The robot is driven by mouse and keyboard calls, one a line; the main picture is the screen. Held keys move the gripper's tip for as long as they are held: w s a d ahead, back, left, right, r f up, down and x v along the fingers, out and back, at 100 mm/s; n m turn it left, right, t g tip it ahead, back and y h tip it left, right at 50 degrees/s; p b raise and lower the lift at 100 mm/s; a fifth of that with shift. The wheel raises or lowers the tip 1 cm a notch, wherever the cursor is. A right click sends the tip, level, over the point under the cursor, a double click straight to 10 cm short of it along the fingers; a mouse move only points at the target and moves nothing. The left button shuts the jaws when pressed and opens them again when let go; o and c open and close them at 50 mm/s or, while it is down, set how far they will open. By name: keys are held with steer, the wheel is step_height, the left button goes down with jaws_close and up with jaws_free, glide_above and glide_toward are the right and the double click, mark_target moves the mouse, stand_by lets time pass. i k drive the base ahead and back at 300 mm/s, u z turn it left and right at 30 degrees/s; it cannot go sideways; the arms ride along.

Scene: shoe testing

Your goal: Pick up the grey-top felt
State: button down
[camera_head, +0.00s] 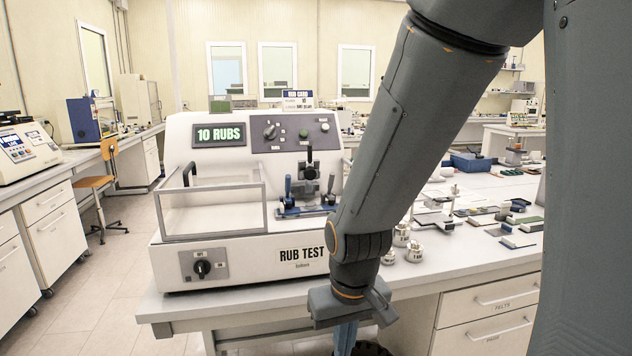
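Several small flat blocks lie on the right part of the white bench, some with grey tops and some with green or dark ones. One grey-topped block (518,242) lies near the bench's front right. Which of them is the grey-top felt I cannot tell at this size. My gripper (347,312) hangs at the end of my arm in front of the bench's front edge, to the left of these blocks and well apart from them. Its fingers are not clearly visible, so whether it is open or shut cannot be told.
A white rub test machine (240,262) with a clear guard stands on the bench at left, its display reading 10 RUBS. Metal weights (415,252) stand right of my arm. A drawer marked FELTS (492,302) is below. My arm hides part of the bench.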

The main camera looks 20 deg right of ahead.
mark_target(311, 205)
steer(key=k, duration=0.3)
steer(key=u, duration=1.5)
steer(key=i, duration=5)
steer(key=z, duration=4.75)
steer(key=i, duration=0.45)
steer(key=u, duration=0.1)
